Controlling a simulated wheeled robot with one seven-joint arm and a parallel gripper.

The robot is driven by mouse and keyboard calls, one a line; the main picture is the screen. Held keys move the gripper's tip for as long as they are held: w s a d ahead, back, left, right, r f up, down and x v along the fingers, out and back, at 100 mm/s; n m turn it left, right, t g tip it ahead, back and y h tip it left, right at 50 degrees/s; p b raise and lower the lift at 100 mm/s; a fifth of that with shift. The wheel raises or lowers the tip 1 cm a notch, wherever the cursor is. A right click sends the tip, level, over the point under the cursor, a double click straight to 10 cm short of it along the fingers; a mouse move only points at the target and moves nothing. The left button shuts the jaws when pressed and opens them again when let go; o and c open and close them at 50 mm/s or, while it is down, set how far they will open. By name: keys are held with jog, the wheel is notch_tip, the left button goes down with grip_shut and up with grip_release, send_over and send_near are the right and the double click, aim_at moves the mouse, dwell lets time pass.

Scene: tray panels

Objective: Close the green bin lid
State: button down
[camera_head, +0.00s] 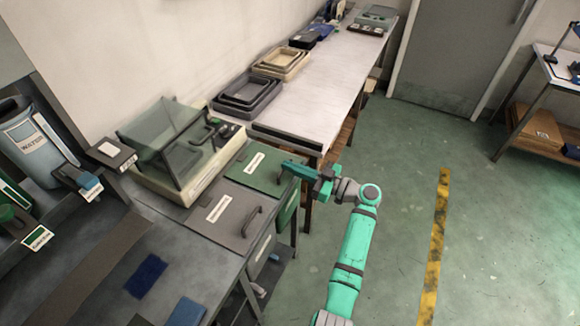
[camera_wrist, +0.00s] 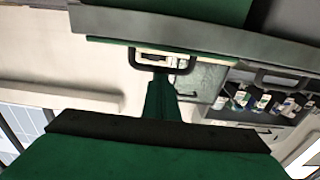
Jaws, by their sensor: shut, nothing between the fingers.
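The green bin lid (camera_head: 255,167) carries a white label and lies roughly flat beside the grey lid in the head view. I cannot tell whether it is fully down. My gripper (camera_head: 292,168) is shut and empty at the lid's right edge, by its handle. In the wrist view a green panel edge (camera_wrist: 220,50) runs under a grey edge, with a dark loop handle (camera_wrist: 135,62) below it. My shut fingers (camera_wrist: 160,95) point at this handle, very close to it; contact is unclear.
A grey lid (camera_head: 228,210) with a handle adjoins the green one. A machine with a clear cover (camera_head: 165,135) stands behind. A long table (camera_head: 335,75) with nested trays (camera_head: 248,95) extends beyond. The floor (camera_head: 400,200) to the right is open, with a yellow stripe (camera_head: 437,235).

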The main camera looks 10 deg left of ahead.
jog(key=shift+s+f, duration=0.15)
jog(key=shift+f, duration=0.4)
jog(key=shift+r, duration=0.55)
jog(key=r, duration=0.3)
jog(key=shift+w+a+r, duration=0.15)
jog(key=shift+w+a, duration=0.1)
jog(key=shift+a, duration=0.05)
jog(key=v, duration=0.9)
jog(key=shift+d+f, duration=0.25)
jog(key=shift+d, duration=0.15)
